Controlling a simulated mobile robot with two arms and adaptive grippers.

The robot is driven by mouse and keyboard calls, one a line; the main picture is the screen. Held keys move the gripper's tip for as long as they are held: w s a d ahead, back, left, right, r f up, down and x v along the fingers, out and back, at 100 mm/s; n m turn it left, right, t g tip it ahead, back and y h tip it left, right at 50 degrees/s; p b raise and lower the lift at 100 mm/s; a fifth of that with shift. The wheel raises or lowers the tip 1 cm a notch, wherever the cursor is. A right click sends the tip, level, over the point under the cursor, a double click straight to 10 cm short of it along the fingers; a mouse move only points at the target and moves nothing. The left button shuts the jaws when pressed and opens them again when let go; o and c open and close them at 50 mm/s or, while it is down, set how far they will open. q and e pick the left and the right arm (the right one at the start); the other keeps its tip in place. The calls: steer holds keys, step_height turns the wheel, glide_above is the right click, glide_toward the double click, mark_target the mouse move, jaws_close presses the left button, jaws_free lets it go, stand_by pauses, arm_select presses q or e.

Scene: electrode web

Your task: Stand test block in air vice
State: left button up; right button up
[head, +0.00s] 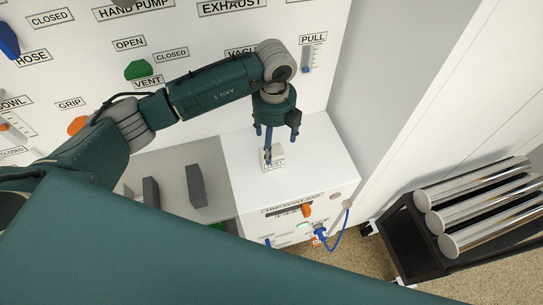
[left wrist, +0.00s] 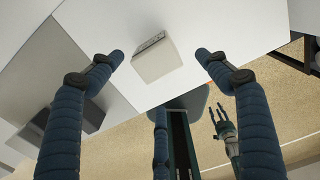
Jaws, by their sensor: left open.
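The test block (head: 275,164) is a small white block with dark lettering, on the white cabinet top in the head view. It also shows in the left wrist view (left wrist: 157,63), lettering along its far edge. My left gripper (head: 271,145) is open above the block, fingers pointing down. In the left wrist view its blue fingers (left wrist: 160,58) lie on either side of the block, with gaps. Two dark grey upright blocks (head: 196,185) on a grey plate left of the cabinet look like the vice jaws. My right gripper (left wrist: 221,122) shows small in the left wrist view, fingers spread.
A white panel (head: 205,105) behind carries labels and coloured levers, including an orange one (head: 77,125) under GRIP. The cabinet front has an orange knob (head: 307,210) and a blue hose (head: 338,238). A black rack (head: 405,235) with silver cylinders stands at right.

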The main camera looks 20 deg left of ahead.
mark_target(278, 156)
arm_select(q)
steer(key=f, duration=0.1)
steer(key=f+p, duration=0.1)
steer(key=f, duration=0.1)
steer(key=f+p, duration=0.1)
steer(key=f, duration=0.1)
steer(key=shift+a, duration=0.25)
steer(key=shift+f, duration=0.2)
steer(key=c, duration=1.6)
steer(key=shift+c, duration=1.4)
arm_select(e)
steer(key=shift+w+d+r, duration=0.3)
steer(key=shift+w+r, duration=0.05)
steer(key=shift+r, duration=0.25)
steer(key=shift+w+d+r, duration=0.25)
steer(key=shift+w+r, duration=0.05)
steer(key=shift+r, duration=0.25)
arm_select(q)
steer(key=shift+w+r, duration=0.1)
steer(key=shift+r, duration=0.05)
